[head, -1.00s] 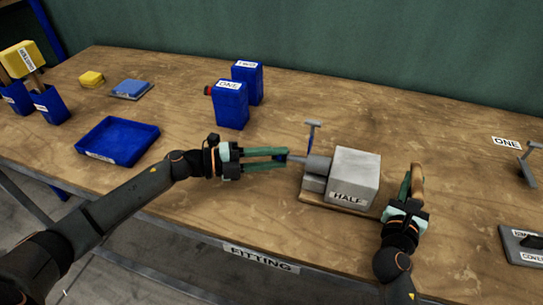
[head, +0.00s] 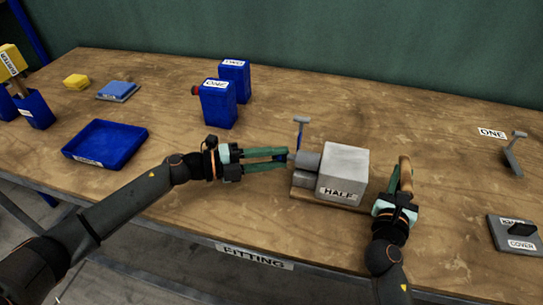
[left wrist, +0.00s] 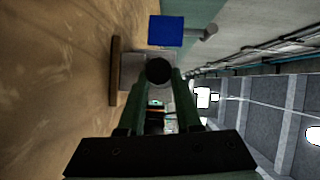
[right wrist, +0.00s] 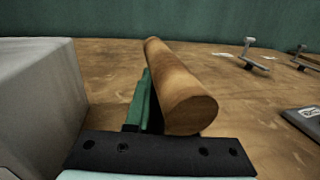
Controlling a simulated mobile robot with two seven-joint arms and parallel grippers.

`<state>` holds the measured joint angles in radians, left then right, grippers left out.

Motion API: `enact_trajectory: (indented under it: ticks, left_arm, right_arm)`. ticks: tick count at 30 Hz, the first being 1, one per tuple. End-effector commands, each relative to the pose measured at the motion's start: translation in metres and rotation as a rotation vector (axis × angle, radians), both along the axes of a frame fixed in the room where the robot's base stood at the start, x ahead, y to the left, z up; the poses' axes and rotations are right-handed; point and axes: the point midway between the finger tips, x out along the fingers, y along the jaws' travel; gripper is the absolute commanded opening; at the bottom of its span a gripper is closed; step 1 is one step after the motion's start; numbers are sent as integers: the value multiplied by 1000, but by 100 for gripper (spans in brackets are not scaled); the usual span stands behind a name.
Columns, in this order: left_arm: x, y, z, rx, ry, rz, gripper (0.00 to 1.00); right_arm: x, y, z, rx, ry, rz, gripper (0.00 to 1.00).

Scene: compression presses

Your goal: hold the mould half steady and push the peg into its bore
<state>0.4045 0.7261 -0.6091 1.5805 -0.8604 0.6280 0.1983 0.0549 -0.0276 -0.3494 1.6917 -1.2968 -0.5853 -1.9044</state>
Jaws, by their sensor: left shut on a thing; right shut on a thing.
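The mould half (head: 346,168) is a grey block labelled HALF on a wooden base, with a grey round boss (head: 308,161) on its left side. My left gripper (head: 284,157) is shut on the peg, close to the boss. The peg's dark round end (left wrist: 159,71) shows between the fingers in the left wrist view. The peg lines up with the boss; its front end is hidden, so its depth cannot be told. The block also shows in the right wrist view (right wrist: 35,100).
A T-topped tool (head: 301,130) stands behind the boss. Blue canisters (head: 218,104), an empty blue tray (head: 105,142) and a small blue-topped block (head: 117,90) are at left. A grey COVER plate (head: 517,236) lies at right.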

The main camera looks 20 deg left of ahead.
Motion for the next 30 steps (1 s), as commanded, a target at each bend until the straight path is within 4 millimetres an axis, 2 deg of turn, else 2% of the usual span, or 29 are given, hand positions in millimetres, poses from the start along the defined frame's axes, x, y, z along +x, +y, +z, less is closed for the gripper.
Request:
enact_trajectory:
  ticks: [23,24,30]
  left_arm:
    - [-1,-20,1,-2,-2,-3,0]
    - [-1,-20,1,-2,-2,-3,38]
    - [-1,-21,2,-4,-3,-5,60]
  right_arm:
    - [0,0,0,0,1,1,0]
    - [0,0,0,0,0,1,0]
    - [0,1,0,0,0,3,0]
